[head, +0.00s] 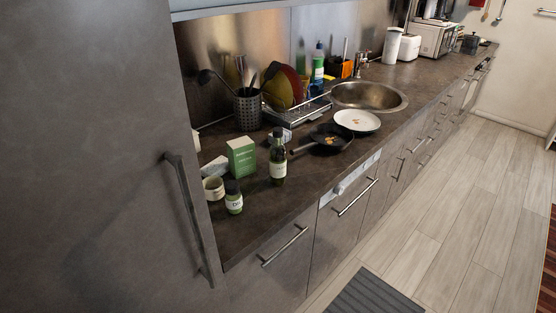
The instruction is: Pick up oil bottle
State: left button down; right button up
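A dark green bottle with a pale label (278,165), which looks like the oil bottle, stands upright on the dark counter (262,210). It is near the counter's front edge, to the right of a green box. A shorter dark jar with a light label (234,200) stands to its lower left; its print is too small to read surely. Neither of my grippers shows in the head view.
A green box (241,157) and a small cup (213,188) stand close by on the left. A black pan (328,139) and white plate (357,121) are to the right. A tall grey cabinet door (90,160) with a long handle fills the left side.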

aim_at(277, 149)
jog(key=i+l+u, duration=0.15)
jog(key=l, duration=0.2)
jog(key=i+l+u, duration=0.15)
jog(key=l, duration=0.25)
jog(key=i+l+u, duration=0.15)
jog(key=l, duration=0.3)
jog(key=i+l+u, duration=0.1)
jog(key=l, duration=0.3)
jog(key=i+l+u, duration=0.15)
jog(key=l, duration=0.3)
jog(key=i+l+u, duration=0.15)
jog(key=l, duration=0.3)
